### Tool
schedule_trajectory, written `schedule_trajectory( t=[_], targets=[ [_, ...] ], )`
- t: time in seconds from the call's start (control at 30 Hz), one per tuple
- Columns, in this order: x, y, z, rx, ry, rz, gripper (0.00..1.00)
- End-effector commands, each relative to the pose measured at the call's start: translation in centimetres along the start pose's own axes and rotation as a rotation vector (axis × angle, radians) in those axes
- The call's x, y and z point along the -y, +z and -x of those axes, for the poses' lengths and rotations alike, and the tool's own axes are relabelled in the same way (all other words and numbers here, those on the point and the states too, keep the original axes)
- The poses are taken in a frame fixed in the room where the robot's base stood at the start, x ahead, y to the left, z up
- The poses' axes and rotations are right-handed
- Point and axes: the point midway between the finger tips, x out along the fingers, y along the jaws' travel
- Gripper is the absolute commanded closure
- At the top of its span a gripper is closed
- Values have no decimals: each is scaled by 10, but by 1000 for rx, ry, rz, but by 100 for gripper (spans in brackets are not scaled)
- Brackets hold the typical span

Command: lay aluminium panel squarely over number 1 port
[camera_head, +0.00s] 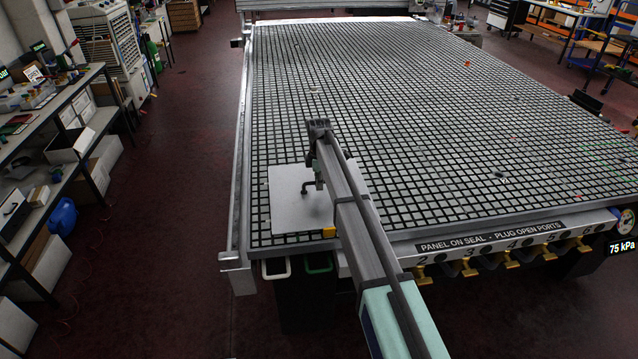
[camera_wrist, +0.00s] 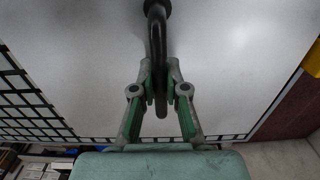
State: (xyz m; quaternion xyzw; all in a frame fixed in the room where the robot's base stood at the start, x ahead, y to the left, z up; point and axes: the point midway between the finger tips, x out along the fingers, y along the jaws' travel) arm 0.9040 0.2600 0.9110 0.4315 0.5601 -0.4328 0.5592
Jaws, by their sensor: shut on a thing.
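The aluminium panel (camera_head: 290,212) is a flat pale square at the near left corner of the grid table (camera_head: 450,120). A black hooked handle (camera_head: 306,186) stands up from it. In the wrist view the panel (camera_wrist: 235,65) fills most of the picture, and my gripper (camera_wrist: 160,92) is shut on the black handle (camera_wrist: 157,40). In the head view my gripper (camera_head: 317,184) is just above the panel, partly hidden by my arm. I cannot tell whether the panel touches the grid. The number 1 port is not visible, hidden under the panel or behind my arm.
A yellow block (camera_head: 329,232) sits at the table's front edge beside the panel. Numbered ports with yellow valves (camera_head: 469,268) line the front edge under a label strip (camera_head: 490,236). A gauge display reads 75 kPa (camera_head: 622,246). Most of the grid is clear.

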Motion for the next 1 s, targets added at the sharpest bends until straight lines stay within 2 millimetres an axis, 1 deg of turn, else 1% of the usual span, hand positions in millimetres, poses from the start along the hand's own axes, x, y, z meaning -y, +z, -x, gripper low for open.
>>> schedule_trajectory(
  t=[0.87, 0.9, 0.93, 0.97, 1.0],
  targets=[
    [0, 0, -12, 0, 2, 0, 100],
    [0, 0, -12, 0, 2, 0, 77],
    [0, 0, -12, 0, 2, 0, 66],
    [0, 0, -12, 0, 2, 0, 58],
    [0, 0, -12, 0, 1, 0, 58]
  ],
)
